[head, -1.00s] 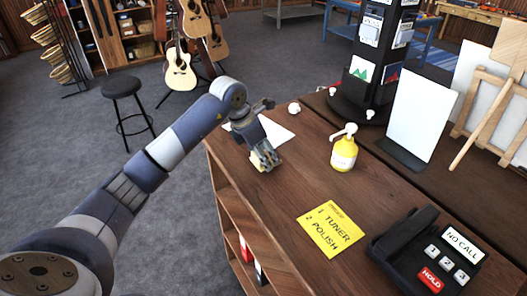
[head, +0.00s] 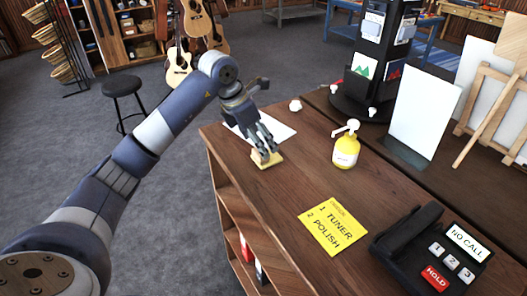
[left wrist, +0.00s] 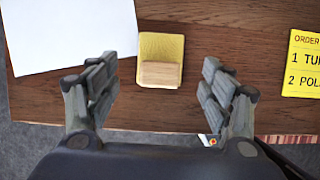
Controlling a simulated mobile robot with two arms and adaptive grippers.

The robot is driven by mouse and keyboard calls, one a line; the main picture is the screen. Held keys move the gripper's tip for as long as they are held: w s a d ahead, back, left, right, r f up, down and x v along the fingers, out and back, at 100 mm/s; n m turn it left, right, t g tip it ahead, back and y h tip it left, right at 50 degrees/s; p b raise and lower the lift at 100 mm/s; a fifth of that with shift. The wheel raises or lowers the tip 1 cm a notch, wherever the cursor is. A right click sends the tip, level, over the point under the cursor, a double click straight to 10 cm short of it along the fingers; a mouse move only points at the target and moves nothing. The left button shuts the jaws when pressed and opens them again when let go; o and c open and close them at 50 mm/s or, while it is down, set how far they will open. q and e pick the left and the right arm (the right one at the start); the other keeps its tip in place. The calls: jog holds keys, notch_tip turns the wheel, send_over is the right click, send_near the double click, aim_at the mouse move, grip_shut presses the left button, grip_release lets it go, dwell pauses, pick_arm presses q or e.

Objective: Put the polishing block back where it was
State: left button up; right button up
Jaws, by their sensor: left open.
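The polishing block (head: 266,160), a small light wooden block with a yellow pad, rests on the wooden counter near its left edge, beside a white sheet of paper (head: 283,128). In the left wrist view the wooden part (left wrist: 160,73) and the yellow part (left wrist: 161,47) show clearly between the fingers, with a gap on each side. My left gripper (head: 266,148) is open and empty just above the block, also seen in the left wrist view (left wrist: 159,85). My right gripper is not in view.
A yellow note (head: 332,227) reading "1 TUNER 2 POLISH" lies on the counter (head: 260,200). A yellow pump bottle (head: 345,152) and a black phone (head: 430,250) stand to the right. A black stool (head: 122,85) stands on the floor at left.

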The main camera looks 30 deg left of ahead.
pick_arm(q)
jog(key=b+v, duration=0.1)
jog(key=v, duration=0.6)
jog(key=shift+f, duration=0.1)
